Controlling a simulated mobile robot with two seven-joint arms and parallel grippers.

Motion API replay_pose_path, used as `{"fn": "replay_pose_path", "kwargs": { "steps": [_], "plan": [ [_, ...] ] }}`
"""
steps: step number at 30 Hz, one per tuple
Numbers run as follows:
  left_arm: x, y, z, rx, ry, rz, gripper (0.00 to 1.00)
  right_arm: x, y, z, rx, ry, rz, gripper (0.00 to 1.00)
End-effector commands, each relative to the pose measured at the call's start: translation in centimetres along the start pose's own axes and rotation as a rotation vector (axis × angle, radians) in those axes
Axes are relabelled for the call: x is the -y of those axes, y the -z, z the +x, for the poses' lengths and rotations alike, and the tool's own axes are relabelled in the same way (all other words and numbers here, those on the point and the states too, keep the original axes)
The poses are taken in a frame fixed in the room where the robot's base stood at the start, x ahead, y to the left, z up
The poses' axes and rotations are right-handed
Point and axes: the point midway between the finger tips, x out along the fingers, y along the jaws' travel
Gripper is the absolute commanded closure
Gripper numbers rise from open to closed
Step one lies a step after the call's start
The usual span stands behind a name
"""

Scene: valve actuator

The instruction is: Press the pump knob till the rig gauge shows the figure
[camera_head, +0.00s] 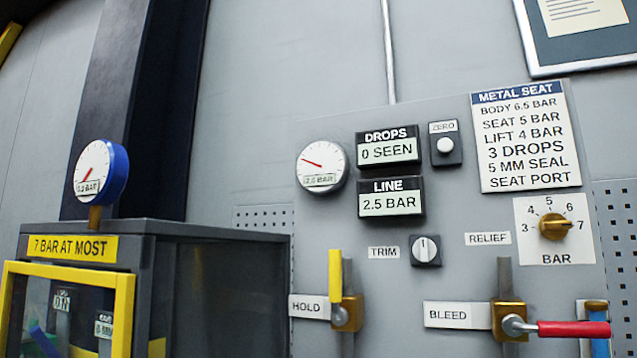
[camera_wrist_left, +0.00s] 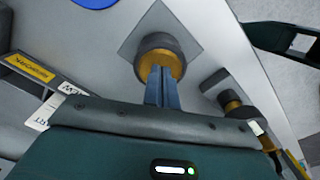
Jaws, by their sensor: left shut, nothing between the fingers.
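In the left wrist view my left gripper (camera_wrist_left: 161,76) is shut and empty. Its fingertips point at a round dark knob with a brass ring (camera_wrist_left: 160,57) on a grey square plate. This looks like the pump knob. The fingertips overlap its face; I cannot tell whether they touch. Neither gauge is named as the rig gauge. The pump knob and both grippers are outside the head view.
The metal seat card (camera_head: 530,135) lists BODY 6.5, SEAT 5 and LIFT 4 BAR. The LINE display (camera_head: 391,204) shows 2.5 BAR. The relief dial (camera_head: 554,226), yellow HOLD lever (camera_head: 335,276) and red BLEED lever (camera_head: 574,328) are on the panel. The cabinet sign (camera_head: 72,248) says 7 BAR AT MOST.

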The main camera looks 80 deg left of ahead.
Motion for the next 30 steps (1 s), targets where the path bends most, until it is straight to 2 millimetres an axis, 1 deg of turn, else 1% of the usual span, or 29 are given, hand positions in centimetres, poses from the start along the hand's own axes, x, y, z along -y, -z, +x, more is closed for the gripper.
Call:
{"fn": "replay_pose_path", "kwargs": {
  "steps": [5, 27, 30],
  "plan": [
    [0.1, 0.0, -0.7, -0.001, 0.004, 0.001, 1.0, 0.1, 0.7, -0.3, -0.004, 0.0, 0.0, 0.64],
    [0.0, 0.0, -6.1, -0.001, 0.002, 0.001, 1.0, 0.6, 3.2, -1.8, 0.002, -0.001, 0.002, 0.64],
    [0.0, 0.0, -6.5, -0.001, 0.002, 0.001, 1.0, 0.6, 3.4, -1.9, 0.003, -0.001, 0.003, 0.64]
  ]
}}
